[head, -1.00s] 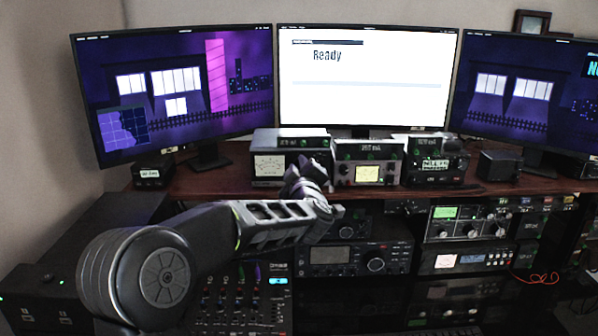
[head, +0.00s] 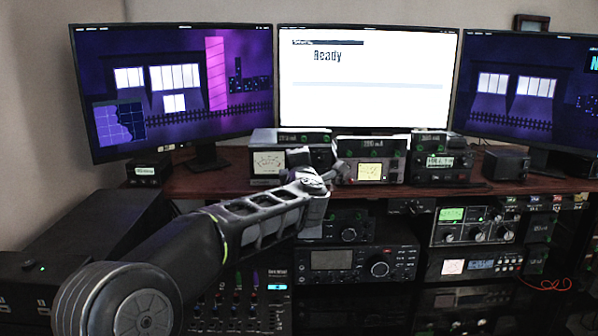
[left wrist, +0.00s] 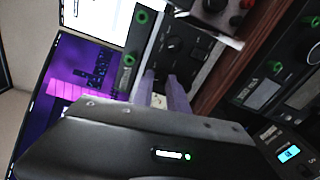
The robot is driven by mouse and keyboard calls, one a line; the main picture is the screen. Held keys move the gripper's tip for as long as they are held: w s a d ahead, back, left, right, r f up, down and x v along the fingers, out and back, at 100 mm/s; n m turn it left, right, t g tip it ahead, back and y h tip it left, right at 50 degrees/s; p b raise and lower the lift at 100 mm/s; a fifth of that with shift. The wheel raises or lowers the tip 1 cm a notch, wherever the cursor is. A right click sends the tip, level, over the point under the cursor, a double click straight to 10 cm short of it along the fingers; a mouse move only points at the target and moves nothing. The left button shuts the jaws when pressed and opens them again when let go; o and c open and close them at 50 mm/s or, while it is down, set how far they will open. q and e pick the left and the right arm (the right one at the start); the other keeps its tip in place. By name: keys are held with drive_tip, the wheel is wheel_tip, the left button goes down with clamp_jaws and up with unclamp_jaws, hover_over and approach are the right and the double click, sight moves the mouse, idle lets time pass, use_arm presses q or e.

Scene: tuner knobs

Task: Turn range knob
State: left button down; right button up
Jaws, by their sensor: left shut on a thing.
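My left gripper (head: 337,168) reaches the front of the small tuner boxes on the desk shelf. It is between the left tuner (head: 268,163), which has a white meter, and the middle tuner (head: 369,172), which has a yellowish meter. In the left wrist view, the two grey-purple fingers (left wrist: 163,92) point at a dark panel, with a pale patch showing between them. A dark round knob (left wrist: 172,45) shows just beyond the fingertips. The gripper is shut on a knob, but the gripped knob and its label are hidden. My right gripper is not in view.
A right tuner (head: 440,163) with a lit display stands on the wooden shelf (head: 480,189). Several radios, including one with a large dial (head: 357,261), sit below the shelf. Three monitors stand behind; the middle one (head: 367,80) reads "Ready".

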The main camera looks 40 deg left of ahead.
use_arm(q)
drive_tip(key=shift+f+n+b, duration=0.1)
drive_tip(key=shift+n+b, duration=0.95)
drive_tip(key=shift+n, duration=0.85)
drive_tip(key=c, duration=1.3)
unclamp_jaws()
drive_tip(key=v, duration=0.7)
drive_tip(key=shift+s+d+b, duration=0.15)
drive_tip(key=shift+s+b, duration=0.3)
drive_tip(key=shift+r, duration=0.25)
